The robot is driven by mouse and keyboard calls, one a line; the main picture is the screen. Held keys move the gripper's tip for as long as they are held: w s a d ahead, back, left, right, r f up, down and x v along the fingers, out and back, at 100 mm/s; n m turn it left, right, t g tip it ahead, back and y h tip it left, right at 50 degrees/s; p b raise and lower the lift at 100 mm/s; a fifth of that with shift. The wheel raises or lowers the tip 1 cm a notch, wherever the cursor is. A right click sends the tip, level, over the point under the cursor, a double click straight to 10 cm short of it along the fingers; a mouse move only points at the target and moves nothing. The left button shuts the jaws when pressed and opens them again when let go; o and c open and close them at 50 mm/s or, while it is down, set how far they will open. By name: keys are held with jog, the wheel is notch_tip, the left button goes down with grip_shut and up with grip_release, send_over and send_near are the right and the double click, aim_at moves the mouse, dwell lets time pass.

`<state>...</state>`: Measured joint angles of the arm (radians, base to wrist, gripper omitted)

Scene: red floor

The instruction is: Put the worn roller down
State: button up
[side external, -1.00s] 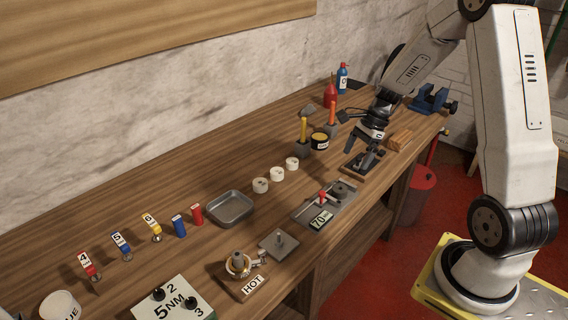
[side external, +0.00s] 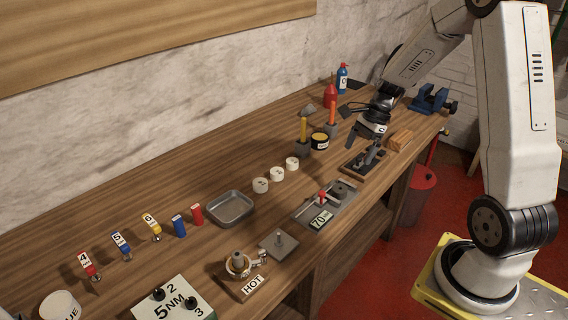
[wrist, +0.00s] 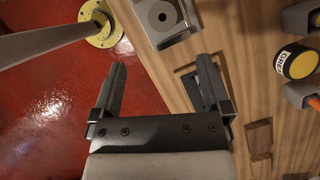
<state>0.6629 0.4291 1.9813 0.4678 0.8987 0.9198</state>
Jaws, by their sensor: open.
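My gripper (side external: 364,142) is above the right part of the bench, over a small wooden-edged base with a dark fixture (side external: 366,160). In the wrist view my gripper (wrist: 162,63) has its two fingers wide apart, with nothing between them. The dark fixture (wrist: 190,92) lies beside and partly behind the right finger there. I cannot pick out the worn roller for certain; a dark piece rests on the fixture, but its shape is too small to tell. A grey plate (side external: 312,212) with a dark round part (side external: 340,188) and a "70" label stands left of the fixture.
A yellow-topped tin (side external: 320,140), tools in holders and a wooden block (side external: 400,140) stand close around my gripper. A blue vise (side external: 430,98) is at the far end. White numbered pots (side external: 277,174) and a metal tray (side external: 230,208) are further left.

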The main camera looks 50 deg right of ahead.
jog(key=s+a+n+h, duration=0.2)
jog(key=s+a+n, duration=0.1)
jog(key=a+n, duration=0.6)
jog(key=s+a+n+t+h, duration=0.1)
jog(key=s+a+n+h, duration=0.1)
jog(key=a+n, duration=0.8)
jog(key=s+n, duration=0.1)
jog(key=n, duration=0.1)
jog(key=shift+s+n, duration=0.25)
jog(key=shift+n, duration=0.15)
jog(key=shift+f, duration=0.1)
